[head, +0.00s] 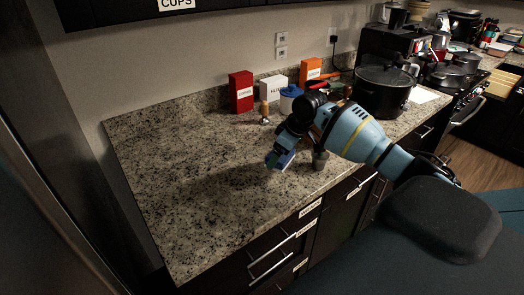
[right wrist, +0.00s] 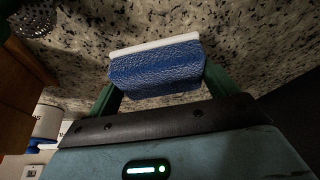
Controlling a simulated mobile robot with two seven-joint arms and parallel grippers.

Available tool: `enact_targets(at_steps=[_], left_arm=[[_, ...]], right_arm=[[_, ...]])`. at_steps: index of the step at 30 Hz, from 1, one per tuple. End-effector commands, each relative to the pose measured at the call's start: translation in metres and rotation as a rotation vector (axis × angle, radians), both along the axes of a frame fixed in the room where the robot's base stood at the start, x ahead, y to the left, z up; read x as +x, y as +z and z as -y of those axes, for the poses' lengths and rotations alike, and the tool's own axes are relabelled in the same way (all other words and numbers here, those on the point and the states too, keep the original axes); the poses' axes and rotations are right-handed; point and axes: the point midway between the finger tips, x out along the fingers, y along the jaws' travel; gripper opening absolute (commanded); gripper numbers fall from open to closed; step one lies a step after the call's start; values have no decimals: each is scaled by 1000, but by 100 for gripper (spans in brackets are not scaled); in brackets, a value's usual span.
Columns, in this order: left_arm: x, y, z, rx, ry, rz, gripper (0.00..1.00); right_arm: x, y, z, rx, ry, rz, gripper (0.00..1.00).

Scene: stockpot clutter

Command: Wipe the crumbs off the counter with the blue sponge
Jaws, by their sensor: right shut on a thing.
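My right gripper (head: 278,158) is over the middle of the speckled granite counter (head: 190,180). It is shut on the blue sponge (right wrist: 157,72), which has a white layer along one long side. In the right wrist view the green fingers of the right gripper (right wrist: 158,78) hold the sponge at its two ends. In the head view only a small blue part of the sponge (head: 286,160) shows. I cannot tell whether it touches the counter. Crumbs cannot be told apart from the stone's speckles. My left gripper is not in view.
A red box (head: 241,91), a white box (head: 273,87), an orange box (head: 310,72) and a blue-lidded canister (head: 290,98) stand along the wall. A black stockpot (head: 384,90) stands right. The left counter looks clear.

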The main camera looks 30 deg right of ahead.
Motion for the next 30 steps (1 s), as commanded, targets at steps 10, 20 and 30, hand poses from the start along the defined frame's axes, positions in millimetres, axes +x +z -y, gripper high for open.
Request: enact_targets(at_steps=[10,20,30], left_arm=[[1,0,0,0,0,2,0],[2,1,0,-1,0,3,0],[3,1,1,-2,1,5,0]], right_arm=[[2,33,5,0,-8,4,64],[1,40,6,1,-11,1,64],[2,40,6,1,-11,2,64]])
